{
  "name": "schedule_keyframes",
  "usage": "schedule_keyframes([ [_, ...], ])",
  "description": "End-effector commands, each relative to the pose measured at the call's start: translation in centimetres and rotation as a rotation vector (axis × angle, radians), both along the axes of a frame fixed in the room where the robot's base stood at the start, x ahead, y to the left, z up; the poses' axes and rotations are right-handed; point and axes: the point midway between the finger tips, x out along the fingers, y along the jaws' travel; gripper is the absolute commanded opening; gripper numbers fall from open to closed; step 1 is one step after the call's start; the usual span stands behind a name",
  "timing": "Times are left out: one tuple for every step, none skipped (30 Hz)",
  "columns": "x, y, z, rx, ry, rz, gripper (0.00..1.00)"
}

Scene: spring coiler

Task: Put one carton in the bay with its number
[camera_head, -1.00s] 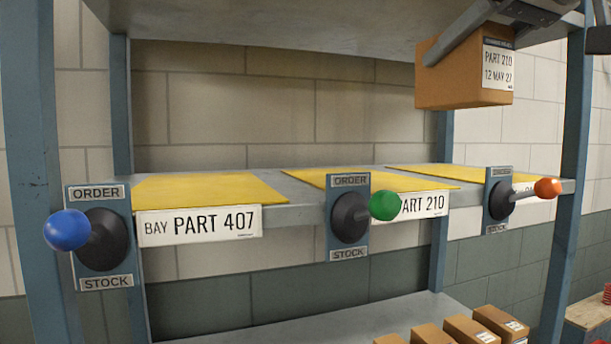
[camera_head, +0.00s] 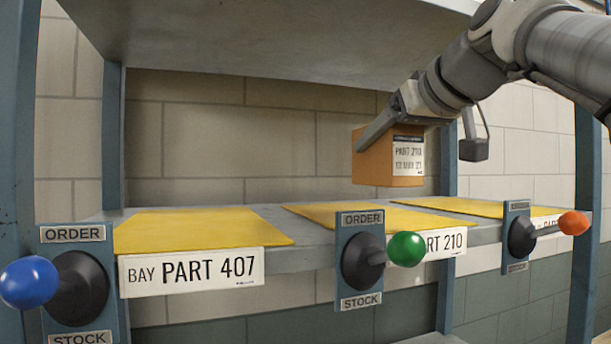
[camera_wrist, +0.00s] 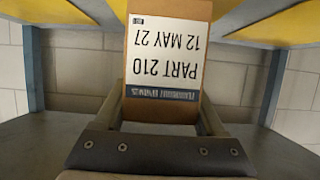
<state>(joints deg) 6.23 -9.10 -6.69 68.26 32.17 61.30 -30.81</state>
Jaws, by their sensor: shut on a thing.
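My gripper (camera_head: 385,128) is shut on a brown carton (camera_head: 372,160) and holds it in the air above the middle yellow mat. The carton's white label reads PART 210, 12 MAY 27. In the wrist view the carton (camera_wrist: 202,90) sits between the two fingers, its label upside down. The middle bay's yellow mat (camera_head: 330,215) is empty, and its plate (camera_head: 448,243) reads "...RT 210", partly hidden by the green knob. The left bay's mat (camera_head: 190,232) is empty, with a plate (camera_head: 190,271) reading BAY PART 407.
Levers with a blue knob (camera_head: 28,282), a green knob (camera_head: 407,249) and an orange knob (camera_head: 573,223) stick out from the shelf front. The right mat (camera_head: 470,207) looks bare. An upper shelf (camera_head: 270,40) hangs above, and blue posts (camera_head: 588,180) stand at the sides.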

Motion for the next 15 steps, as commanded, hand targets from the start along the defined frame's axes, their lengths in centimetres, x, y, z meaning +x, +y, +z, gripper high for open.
schedule_keyframes([
  [0.4, 0.4, -0.1, 0.001, -0.004, 0.000, 0.00],
  [0.6, 0.6, -0.3, 0.001, -0.004, 0.000, 0.00],
  [0.9, 0.7, -0.5, 0.002, -0.005, 0.000, 0.00],
  [1.0, 0.8, -0.5, 0.001, -0.005, -0.001, 0.00],
  [1.0, 0.9, -0.6, 0.001, -0.005, -0.001, 0.00],
  [1.1, 0.9, -0.8, 0.001, -0.005, -0.001, 0.00],
  [1.1, 0.9, -0.9, 0.001, -0.005, -0.001, 0.00],
  [1.1, 0.9, -1.1, 0.001, -0.005, -0.001, 0.00],
  [1.1, 0.9, -1.5, 0.001, -0.005, -0.001, 0.00],
  [1.1, 0.9, -1.9, 0.001, -0.005, -0.002, 0.00],
  [1.0, 0.9, -2.3, 0.002, -0.004, -0.001, 0.00],
  [1.0, 0.9, -2.8, 0.001, -0.004, -0.002, 0.00],
  [1.0, 0.9, -3.1, 0.001, -0.004, -0.002, 0.00],
  [1.1, 0.9, -3.4, 0.001, -0.004, -0.002, 0.00],
  [1.0, 0.9, -3.8, 0.001, -0.004, -0.001, 0.00],
])
